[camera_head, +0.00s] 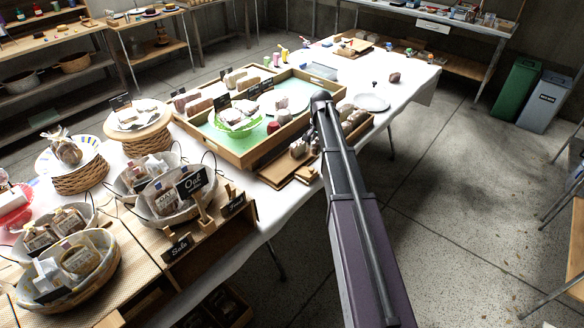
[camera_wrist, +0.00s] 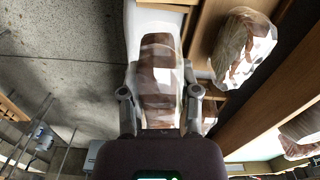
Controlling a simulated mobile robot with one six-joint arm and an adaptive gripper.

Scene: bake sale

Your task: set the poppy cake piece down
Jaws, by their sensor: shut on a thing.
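My gripper (camera_wrist: 160,100) is shut on the poppy cake piece (camera_wrist: 158,75), a brown piece in clear wrap. It sits between the two fingers, and its far end points away from my wrist. In the head view my arm reaches over the right edge of the long white-clothed table, and it mostly hides the gripper and the piece. I cannot tell the exact height of the piece above the surface below it.
A large wooden tray (camera_head: 238,158) with a green bottom holds several wrapped goods and a green bowl (camera_head: 237,120). Another wrapped piece (camera_wrist: 245,50) lies right of my gripper in the wrist view. A white plate (camera_head: 371,102) stands farther back. Baskets and signs crowd the front left.

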